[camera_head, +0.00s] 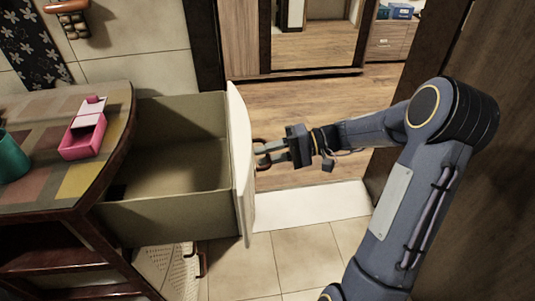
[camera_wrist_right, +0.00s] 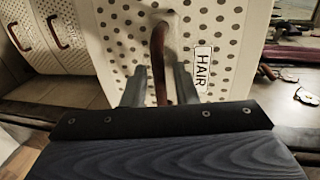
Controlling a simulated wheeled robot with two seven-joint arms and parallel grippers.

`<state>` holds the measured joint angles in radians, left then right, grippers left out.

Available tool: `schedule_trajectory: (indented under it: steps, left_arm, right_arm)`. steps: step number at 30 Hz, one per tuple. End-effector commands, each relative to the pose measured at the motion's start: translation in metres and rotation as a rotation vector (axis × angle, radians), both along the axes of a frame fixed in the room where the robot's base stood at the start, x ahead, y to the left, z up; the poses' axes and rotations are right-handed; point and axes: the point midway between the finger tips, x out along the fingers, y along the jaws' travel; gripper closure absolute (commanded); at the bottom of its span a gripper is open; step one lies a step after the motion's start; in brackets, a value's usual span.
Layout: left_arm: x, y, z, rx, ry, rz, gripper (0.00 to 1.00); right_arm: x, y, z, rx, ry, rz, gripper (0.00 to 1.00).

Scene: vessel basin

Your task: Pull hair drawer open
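The hair drawer (camera_head: 170,215) is pulled far out of the wooden cabinet, and its inside looks empty. Its pale front panel (camera_head: 240,150) faces right. In the right wrist view the dotted front carries a white label (camera_wrist_right: 203,68) reading "HAIR" and a curved brown handle (camera_wrist_right: 158,60). My right gripper (camera_head: 266,154) is at the handle, with its fingers apart on either side of it. In the wrist view the right gripper (camera_wrist_right: 160,85) shows the handle between its fingers, with small gaps beside it. My left gripper is not in view.
The cabinet top (camera_head: 75,185) holds a pink box (camera_head: 82,140) and a teal cup (camera_head: 12,158). Tiled floor (camera_head: 300,260) lies in front of the drawer, and a dark wooden panel stands to the right. Other handled dotted fronts (camera_wrist_right: 60,35) show in the wrist view.

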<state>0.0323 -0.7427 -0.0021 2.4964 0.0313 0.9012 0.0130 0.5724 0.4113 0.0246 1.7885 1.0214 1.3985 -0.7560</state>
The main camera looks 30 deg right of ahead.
Motion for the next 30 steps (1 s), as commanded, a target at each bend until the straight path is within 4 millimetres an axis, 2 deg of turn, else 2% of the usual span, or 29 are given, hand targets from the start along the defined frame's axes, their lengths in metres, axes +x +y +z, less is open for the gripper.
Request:
schedule_trajectory:
  steps: [12, 15, 30]
  left_arm:
    - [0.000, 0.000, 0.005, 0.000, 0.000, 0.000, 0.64]
    - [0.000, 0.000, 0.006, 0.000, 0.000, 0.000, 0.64]
    - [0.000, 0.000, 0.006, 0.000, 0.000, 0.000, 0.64]
  right_arm:
    - [-0.018, -0.058, 0.012, -0.002, 0.000, -0.005, 0.74]
    - [-0.021, -0.067, 0.014, -0.001, 0.001, -0.003, 0.74]
    - [-0.023, -0.072, 0.015, -0.001, 0.000, -0.001, 0.74]
